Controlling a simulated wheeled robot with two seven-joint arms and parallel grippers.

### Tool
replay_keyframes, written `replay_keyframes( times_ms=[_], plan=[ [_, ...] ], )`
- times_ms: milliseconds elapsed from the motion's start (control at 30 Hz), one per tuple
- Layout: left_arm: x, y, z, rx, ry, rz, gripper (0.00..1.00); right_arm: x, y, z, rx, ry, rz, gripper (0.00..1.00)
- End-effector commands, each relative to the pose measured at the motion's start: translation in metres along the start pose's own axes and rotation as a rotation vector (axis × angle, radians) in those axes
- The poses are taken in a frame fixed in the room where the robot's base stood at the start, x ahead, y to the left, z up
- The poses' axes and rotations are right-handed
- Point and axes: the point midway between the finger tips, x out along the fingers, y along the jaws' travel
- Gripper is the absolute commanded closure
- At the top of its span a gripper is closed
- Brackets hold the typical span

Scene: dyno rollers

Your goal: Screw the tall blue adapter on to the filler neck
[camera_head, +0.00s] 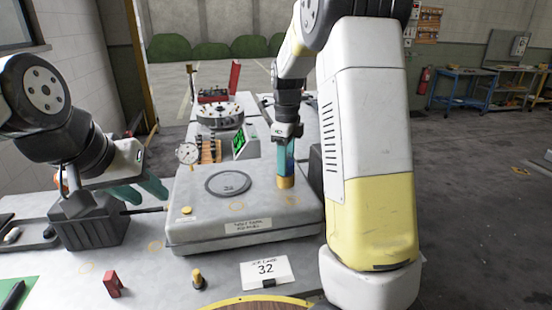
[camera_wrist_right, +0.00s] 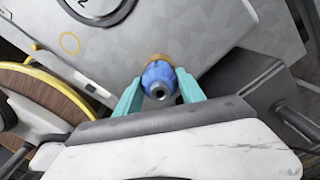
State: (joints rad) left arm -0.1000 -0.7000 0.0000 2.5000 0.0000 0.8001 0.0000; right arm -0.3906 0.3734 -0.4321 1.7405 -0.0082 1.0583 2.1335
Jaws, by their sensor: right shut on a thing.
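The tall blue adapter (camera_head: 283,156) stands upright at the right of the grey tank top, below my right wrist. My right gripper (camera_wrist_right: 157,92) is shut on it, with one teal finger on each side of the blue body (camera_wrist_right: 158,78). The brass-coloured filler neck (camera_head: 286,182) is directly below the adapter, and its ring shows behind it in the right wrist view (camera_wrist_right: 159,59). The two look in line and touching; how far the thread is engaged cannot be told. My left gripper (camera_head: 142,191) is empty, its teal fingers apart, left of the tank.
The grey tank (camera_head: 240,215) has a round plate (camera_head: 228,183) on top. A dial gauge (camera_head: 187,153) and a green-screened device (camera_head: 244,143) stand behind it. A card marked 32 (camera_head: 267,270), a red piece (camera_head: 113,286) and a brass piece (camera_head: 198,279) are in front.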

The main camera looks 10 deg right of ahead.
Motion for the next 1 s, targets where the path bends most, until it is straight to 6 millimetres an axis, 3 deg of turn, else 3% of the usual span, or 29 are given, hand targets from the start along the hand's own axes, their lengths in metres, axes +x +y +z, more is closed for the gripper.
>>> replay_keyframes(
  times_ms=[233, 267, 400, 733, 1000],
  plan=[
    [0.0, 0.0, 0.0, 0.0, 0.0, 0.0, 0.64, -0.002, -0.001, -0.001, 0.025, -0.002, -0.003, 0.96],
    [0.0, 0.0, 0.0, 0.0, 0.0, 0.0, 0.64, -0.002, -0.001, -0.001, 0.025, -0.002, -0.003, 0.52],
    [0.0, 0.0, 0.0, 0.0, 0.0, 0.0, 0.64, -0.002, -0.001, -0.001, 0.024, -0.002, -0.002, 0.28],
    [0.0, 0.0, 0.0, 0.0, 0.0, 0.0, 0.64, -0.004, -0.001, 0.0, 0.022, -0.002, -0.002, 0.28],
    [0.0, 0.0, 0.0, 0.0, 0.0, 0.0, 0.64, -0.044, -0.001, 0.0, 0.022, -0.004, -0.005, 0.28]
  ],
)
